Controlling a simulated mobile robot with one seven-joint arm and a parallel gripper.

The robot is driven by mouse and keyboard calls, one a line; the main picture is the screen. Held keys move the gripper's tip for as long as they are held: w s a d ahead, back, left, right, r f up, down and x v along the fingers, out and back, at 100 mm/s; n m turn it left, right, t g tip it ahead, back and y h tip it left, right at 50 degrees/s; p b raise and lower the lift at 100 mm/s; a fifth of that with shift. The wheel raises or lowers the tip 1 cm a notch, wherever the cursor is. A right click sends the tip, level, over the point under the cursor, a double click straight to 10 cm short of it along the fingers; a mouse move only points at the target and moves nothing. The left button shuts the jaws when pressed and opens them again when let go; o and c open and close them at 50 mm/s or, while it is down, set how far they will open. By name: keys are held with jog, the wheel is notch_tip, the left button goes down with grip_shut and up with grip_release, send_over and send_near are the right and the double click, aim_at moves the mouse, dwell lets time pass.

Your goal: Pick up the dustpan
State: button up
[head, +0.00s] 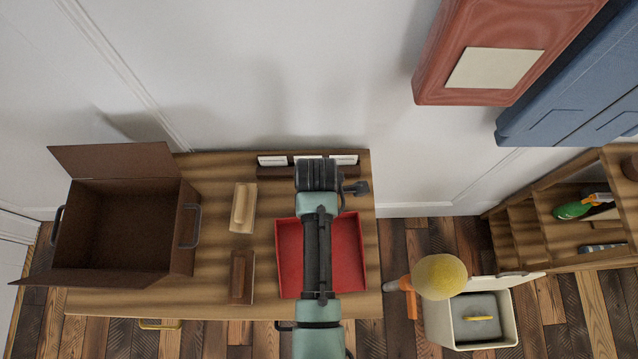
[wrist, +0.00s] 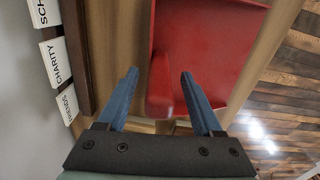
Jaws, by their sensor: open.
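The red dustpan (head: 349,262) lies on the wooden table top (head: 205,170), partly hidden under my arm in the head view. The wrist view shows its red pan (wrist: 205,45) and its short red handle (wrist: 160,88). My gripper (wrist: 159,76) is open, with its two blue fingers apart and the handle showing between them. I cannot tell whether the fingers touch the handle or are still above it. In the head view my arm hides most of the gripper.
A label rack (head: 276,171) stands along the table's back edge by the wall, close beside my gripper. A brown open box (head: 185,250) and two wooden-backed items (head: 243,207) (head: 242,277) are to the left. A cream bin (head: 437,325) and wooden shelves (head: 540,245) are to the right.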

jog(key=shift+f, duration=0.2)
grip_shut()
dwell(1.3)
